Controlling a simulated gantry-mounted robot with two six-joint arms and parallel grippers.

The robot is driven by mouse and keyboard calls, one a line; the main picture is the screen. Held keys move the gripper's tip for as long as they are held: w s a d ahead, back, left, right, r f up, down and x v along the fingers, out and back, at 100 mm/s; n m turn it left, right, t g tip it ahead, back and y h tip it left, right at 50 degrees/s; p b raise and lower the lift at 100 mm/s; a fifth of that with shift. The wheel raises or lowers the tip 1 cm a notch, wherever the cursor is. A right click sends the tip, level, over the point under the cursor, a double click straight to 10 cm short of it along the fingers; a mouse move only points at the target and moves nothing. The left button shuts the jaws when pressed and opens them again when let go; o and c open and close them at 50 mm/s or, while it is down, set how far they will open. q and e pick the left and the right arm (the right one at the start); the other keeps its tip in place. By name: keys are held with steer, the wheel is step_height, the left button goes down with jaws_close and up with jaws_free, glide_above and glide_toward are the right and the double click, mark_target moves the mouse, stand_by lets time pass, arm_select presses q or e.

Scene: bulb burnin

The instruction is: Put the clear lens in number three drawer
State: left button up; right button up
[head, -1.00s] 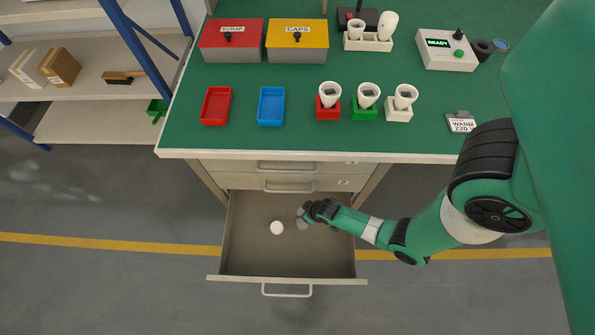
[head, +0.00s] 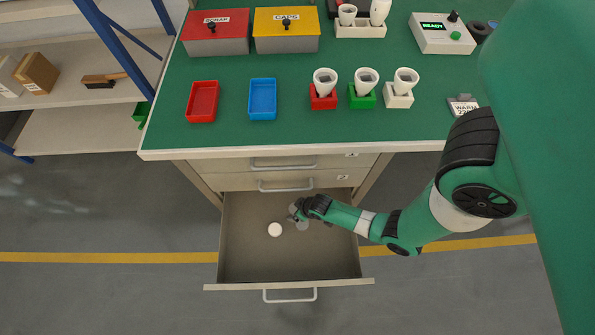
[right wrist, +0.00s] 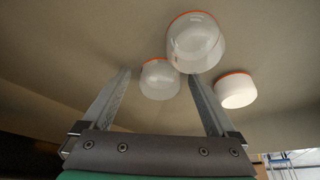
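The bottom drawer (head: 240,265), below drawers labelled 1 and 2, is pulled open; its own label is not visible. My right gripper (head: 294,212) is low inside it. In the right wrist view its fingers (right wrist: 158,76) are open. One clear lens (right wrist: 160,80) with an orange rim shows between the fingertips, with no visible grip on it. A second clear lens (right wrist: 196,45) stands beside the right fingertip. A white lens (right wrist: 236,91) is further right; the head view shows it on the drawer floor (head: 275,230). A clear lens (head: 302,225) shows just below the gripper. My left gripper is not in view.
Drawers 1 (head: 300,163) and 2 (head: 240,182) are shut above the open drawer. The green bench top (head: 225,135) holds red (head: 202,101) and blue (head: 262,99) trays, bulbs in coloured holders, and SCRAP and CAPS bins. The drawer's front and left floor are clear.

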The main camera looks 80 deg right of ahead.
steer(key=shift+w, duration=0.1)
steer(key=shift+r+p, duration=0.35)
steer(key=shift+r, duration=0.05)
steer(key=p+v, duration=0.8)
steer(key=v, duration=0.3)
steer(key=shift+s+r, duration=0.25)
steer(key=shift+a, duration=0.15)
